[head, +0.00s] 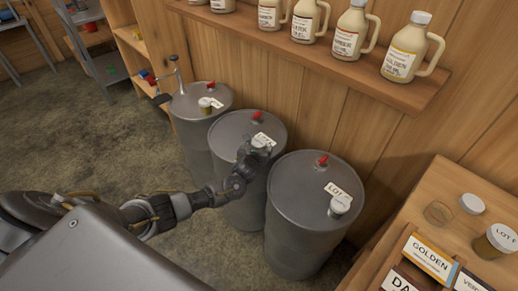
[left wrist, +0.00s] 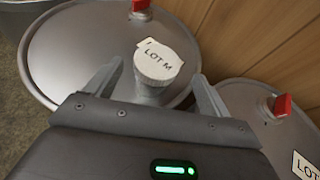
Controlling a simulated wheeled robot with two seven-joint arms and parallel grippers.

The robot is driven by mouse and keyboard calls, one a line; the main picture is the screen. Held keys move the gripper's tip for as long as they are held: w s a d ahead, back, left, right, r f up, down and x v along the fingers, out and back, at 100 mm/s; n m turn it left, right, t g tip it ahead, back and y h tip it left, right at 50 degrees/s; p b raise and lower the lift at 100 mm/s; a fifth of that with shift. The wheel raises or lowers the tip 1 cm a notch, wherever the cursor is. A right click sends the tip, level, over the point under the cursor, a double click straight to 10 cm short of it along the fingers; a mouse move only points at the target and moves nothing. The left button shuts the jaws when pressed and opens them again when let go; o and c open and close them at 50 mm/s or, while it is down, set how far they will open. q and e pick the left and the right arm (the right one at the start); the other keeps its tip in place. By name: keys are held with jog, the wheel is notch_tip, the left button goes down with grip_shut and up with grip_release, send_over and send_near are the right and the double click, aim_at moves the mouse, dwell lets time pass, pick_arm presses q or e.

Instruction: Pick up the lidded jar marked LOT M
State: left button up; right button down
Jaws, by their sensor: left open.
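The lidded jar marked LOT M (left wrist: 158,66) stands on the grey drum top in the left wrist view, with a white lid and a pale marking reading LOT M. In the head view, the middle drum (head: 228,133) carries a white marking, and the jar is largely hidden by my left gripper (head: 260,151). My left gripper is open; in the left wrist view its fingers (left wrist: 157,74) lie on either side of the jar, with visible gaps. I cannot tell how deep the jar sits between them. My right gripper is not in view.
The right drum (head: 306,180) holds a white-lidded jar (head: 340,204) beside a LOT card. The left drum (head: 200,99) holds another jar (head: 206,104). Red caps stick up from the drums. A wall shelf (head: 300,45) with syrup jugs hangs behind. A wooden table (head: 465,185) stands at right.

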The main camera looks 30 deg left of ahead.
aim_at(259, 141)
pick_arm(q)
jog(key=shift+x, duration=2.35)
jog(key=shift+s+a+f, duration=0.1)
jog(key=shift+a, duration=0.1)
jog(key=shift+c, duration=0.2)
jog(key=c, duration=1.1)
jog(key=shift+c, duration=0.2)
jog(key=shift+r, duration=0.6)
notch_tip(259, 141, up, 2)
jog(key=shift+r, duration=0.2)
jog(key=w+a+r+p+v, duration=0.1)
jog(key=r+p+v, duration=0.1)
jog(key=v, duration=1.4)
jog(key=shift+s+a+r, duration=0.2)
jog(key=shift+s+r, duration=0.05)
jog(key=shift+r, duration=0.5)
